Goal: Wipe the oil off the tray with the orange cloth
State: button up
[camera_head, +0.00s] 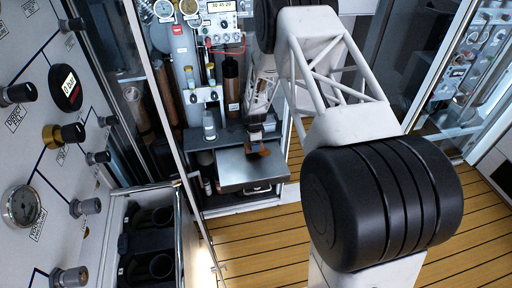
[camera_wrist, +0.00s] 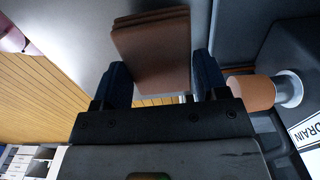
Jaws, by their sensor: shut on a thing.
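The grey metal tray (camera_head: 235,172) sticks out from the front of the cabinet in the head view. My gripper (camera_head: 256,138) is above the tray, pointing down. It is shut on the orange cloth (camera_head: 260,152), which hangs at or just over the tray; I cannot tell whether it touches. In the wrist view the folded, brown-orange cloth (camera_wrist: 152,45) sits between the two dark blue fingers of my gripper (camera_wrist: 162,72). I cannot make out the oil clearly in either view.
A brown bottle (camera_head: 231,82) and a smaller pale bottle (camera_head: 209,125) stand behind the tray. An orange-brown cylinder (camera_wrist: 254,92) beside a DRAIN label (camera_wrist: 308,132) is close to my right finger. A panel with knobs (camera_head: 40,140) fills the left. Wooden floor (camera_head: 240,240) lies in front.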

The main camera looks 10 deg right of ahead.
jog(key=shift+s+r, duration=0.15)
jog(key=shift+r, duration=2.4)
jog(key=n, duration=0.1)
jog(key=r+n, duration=0.1)
jog(key=n, duration=0.1)
jog(key=shift+r+n, duration=0.15)
jog(key=shift+n, duration=0.15)
jog(key=n, duration=0.1)
jog(key=r+n, duration=0.1)
jog(key=n, duration=0.2)
jog(key=shift+w+a+r, duration=0.1)
jog(key=shift+w+r, duration=0.1)
jog(key=shift+r, duration=0.1)
jog(key=shift+w+a+r+n, duration=0.1)
jog(key=shift+r+n, duration=0.3)
jog(key=shift+n, duration=0.85)
jog(key=shift+s+d+r+n, duration=0.1)
jog(key=shift+r+n, duration=0.25)
jog(key=shift+n, duration=0.95)
jog(key=shift+w+a+r+n, duration=0.1)
jog(key=shift+r+n, duration=0.3)
jog(key=shift+n, duration=0.85)
